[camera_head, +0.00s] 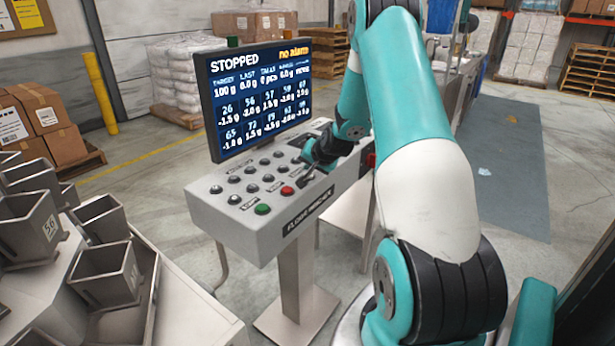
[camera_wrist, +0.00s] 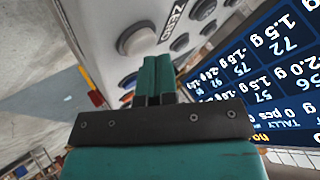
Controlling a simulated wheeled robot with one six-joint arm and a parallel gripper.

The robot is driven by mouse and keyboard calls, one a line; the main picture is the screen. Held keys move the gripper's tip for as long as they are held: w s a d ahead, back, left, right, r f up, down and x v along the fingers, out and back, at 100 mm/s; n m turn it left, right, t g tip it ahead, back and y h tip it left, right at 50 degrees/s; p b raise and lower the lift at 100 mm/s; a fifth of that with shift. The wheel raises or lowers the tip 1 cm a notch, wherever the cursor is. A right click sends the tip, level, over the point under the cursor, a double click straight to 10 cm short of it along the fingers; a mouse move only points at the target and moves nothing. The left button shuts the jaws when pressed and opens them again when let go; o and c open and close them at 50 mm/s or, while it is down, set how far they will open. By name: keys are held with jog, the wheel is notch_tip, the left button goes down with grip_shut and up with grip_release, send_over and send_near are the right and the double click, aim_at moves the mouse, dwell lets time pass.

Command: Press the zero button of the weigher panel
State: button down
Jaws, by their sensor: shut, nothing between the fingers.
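The weigher panel (camera_head: 240,205) is a light grey console on a pedestal, with rows of grey buttons, a green button (camera_head: 262,209) and a red button (camera_head: 287,191). In the wrist view a large grey round button (camera_wrist: 137,38) lies beside the label ZERO (camera_wrist: 172,18), which appears turned around. My gripper (camera_head: 305,178) is over the right part of the panel, near the red button. In the wrist view my gripper (camera_wrist: 154,68) is shut and empty, its teal fingertips just below the grey button in the picture. I cannot tell whether they touch the panel.
A screen (camera_head: 262,97) reading STOPPED stands at the panel's back edge. Grey metal bins (camera_head: 107,275) are at the lower left. Cardboard boxes (camera_head: 45,125) and wrapped pallets (camera_head: 180,75) stand behind on the floor. Open floor (camera_head: 150,190) lies left of the panel.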

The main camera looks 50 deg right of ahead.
jog(key=shift+f+b, duration=0.4)
jog(key=shift+f, duration=0.05)
dwell(0.6)
jog(key=shift+r, duration=0.1)
jog(key=shift+r+p, duration=0.5)
jog(key=shift+r, duration=0.25)
jog(key=shift+r, duration=0.1)
jog(key=shift+r+p, duration=1.65)
jog(key=shift+r, duration=0.8)
